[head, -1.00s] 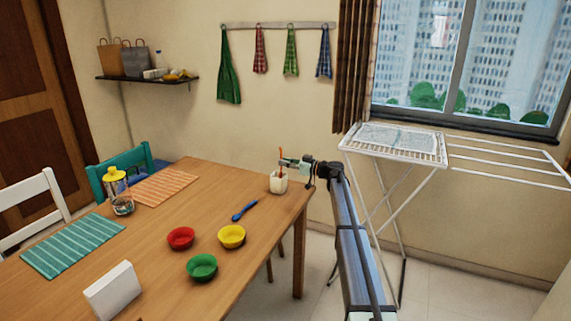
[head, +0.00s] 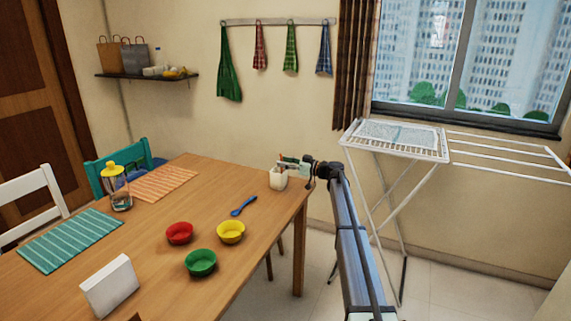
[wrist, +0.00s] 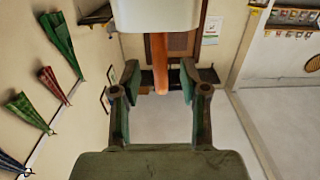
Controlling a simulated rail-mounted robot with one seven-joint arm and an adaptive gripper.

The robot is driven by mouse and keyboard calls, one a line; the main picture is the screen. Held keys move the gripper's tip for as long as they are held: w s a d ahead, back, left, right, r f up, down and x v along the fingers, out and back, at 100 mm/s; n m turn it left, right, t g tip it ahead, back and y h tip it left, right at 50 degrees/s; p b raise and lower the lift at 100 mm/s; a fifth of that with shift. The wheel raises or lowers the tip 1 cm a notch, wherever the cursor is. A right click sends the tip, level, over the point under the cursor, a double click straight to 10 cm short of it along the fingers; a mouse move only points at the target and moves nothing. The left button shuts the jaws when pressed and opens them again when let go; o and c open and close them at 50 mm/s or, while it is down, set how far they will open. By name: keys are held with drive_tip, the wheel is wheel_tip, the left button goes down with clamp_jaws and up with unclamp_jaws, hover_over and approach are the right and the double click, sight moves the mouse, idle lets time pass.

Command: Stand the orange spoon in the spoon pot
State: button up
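The white spoon pot (head: 277,183) stands upright near the far right corner of the table. In the wrist view, which is upside down, the pot (wrist: 157,14) fills the top centre. The orange spoon (wrist: 159,65) stands in the pot, with its end sticking out between my fingertips. My gripper (wrist: 160,78) is open, with a visible gap on both sides of the spoon. In the head view my gripper (head: 289,163) is just above the pot's rim and largely hides the spoon. The spoon's lower part is hidden inside the pot.
A blue spoon (head: 243,206) lies in front of the pot. Red (head: 179,233), yellow (head: 231,232) and green (head: 201,263) bowls stand nearer. A yellow-lidded jar (head: 120,190) and a white block (head: 110,285) are at left. A drying rack (head: 395,143) stands right of the table.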

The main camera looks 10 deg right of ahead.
drive_tip(key=v, duration=1.2)
idle(0.7)
drive_tip(key=s+a+f+m+g+h, duration=0.1)
drive_tip(key=s+f+m+h, duration=0.15)
drive_tip(key=s+f, duration=0.35)
drive_tip(key=s+a+f+m+g+h+p, duration=0.1)
drive_tip(key=s+f+m+g, duration=0.2)
drive_tip(key=f, duration=0.5)
drive_tip(key=s+a+f+m+h, duration=0.2)
drive_tip(key=s+f+m, duration=0.25)
drive_tip(key=f, duration=0.25)
drive_tip(key=s+a+f+m+g+h+p, duration=0.1)
drive_tip(key=s+a+f+g+h, duration=0.1)
drive_tip(key=s+f, duration=0.8)
drive_tip(key=s+a+f+m+g+h+p, duration=0.1)
drive_tip(key=s+a+f+g+h+p, duration=0.15)
drive_tip(key=s+f, duration=0.7)
drive_tip(key=s+a+f+m+g+h+p, duration=0.1)
drive_tip(key=s+f+g, duration=0.15)
drive_tip(key=s, duration=0.95)
drive_tip(key=s+a+f+g+h+p, duration=0.1)
drive_tip(key=s+f+g, duration=0.15)
drive_tip(key=s, duration=0.95)
drive_tip(key=s+a+n+g+h+p, duration=0.1)
drive_tip(key=s+g+h+p, duration=0.2)
drive_tip(key=s, duration=2.2)
drive_tip(key=shift+r+n+p, duration=0.2)
drive_tip(key=shift+n+p, duration=0.1)
drive_tip(key=shift+n, duration=0.1)
